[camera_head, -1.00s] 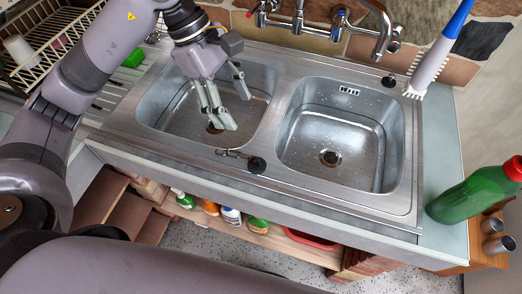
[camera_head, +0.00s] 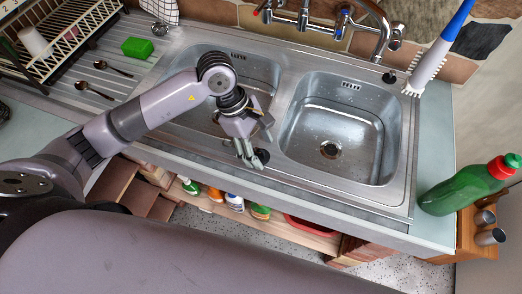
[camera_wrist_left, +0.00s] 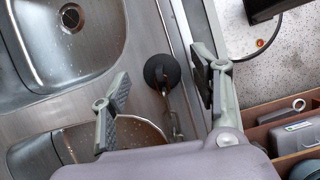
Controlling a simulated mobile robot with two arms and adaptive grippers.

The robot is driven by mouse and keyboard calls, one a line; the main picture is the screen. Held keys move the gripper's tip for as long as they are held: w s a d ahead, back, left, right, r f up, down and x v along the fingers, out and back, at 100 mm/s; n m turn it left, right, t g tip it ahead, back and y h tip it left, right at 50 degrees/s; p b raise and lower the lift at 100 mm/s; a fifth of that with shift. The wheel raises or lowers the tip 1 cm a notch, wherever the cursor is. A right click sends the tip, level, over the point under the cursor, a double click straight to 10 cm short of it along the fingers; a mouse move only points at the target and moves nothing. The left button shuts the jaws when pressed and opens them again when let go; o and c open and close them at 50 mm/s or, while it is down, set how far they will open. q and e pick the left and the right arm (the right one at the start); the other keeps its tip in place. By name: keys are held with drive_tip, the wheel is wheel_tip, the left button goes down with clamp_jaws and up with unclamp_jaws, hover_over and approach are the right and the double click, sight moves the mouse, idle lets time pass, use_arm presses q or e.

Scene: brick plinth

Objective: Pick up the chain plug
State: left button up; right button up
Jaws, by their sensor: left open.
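The chain plug is a round black stopper (camera_wrist_left: 161,72) with a small metal chain (camera_wrist_left: 176,122). It lies on the steel front rim of the double sink, seen between my left fingers in the left wrist view. In the head view the plug (camera_head: 264,155) shows as a dark patch, partly hidden by the left gripper. My left gripper (camera_head: 252,160) is open and points down over the plug, its two fingers on either side. I cannot tell whether they touch it. The right gripper is not in view.
The right sink basin (camera_head: 340,115) is empty. A faucet (camera_head: 345,25) and a white-and-blue brush (camera_head: 435,55) stand behind it. A green sponge (camera_head: 137,47) and two spoons lie on the drainboard.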

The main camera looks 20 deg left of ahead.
use_arm(q)
drive_tip(key=shift+d+f, duration=0.3)
drive_tip(key=shift+f, duration=0.3)
drive_tip(key=shift+c, duration=0.4)
drive_tip(key=c, duration=1.1)
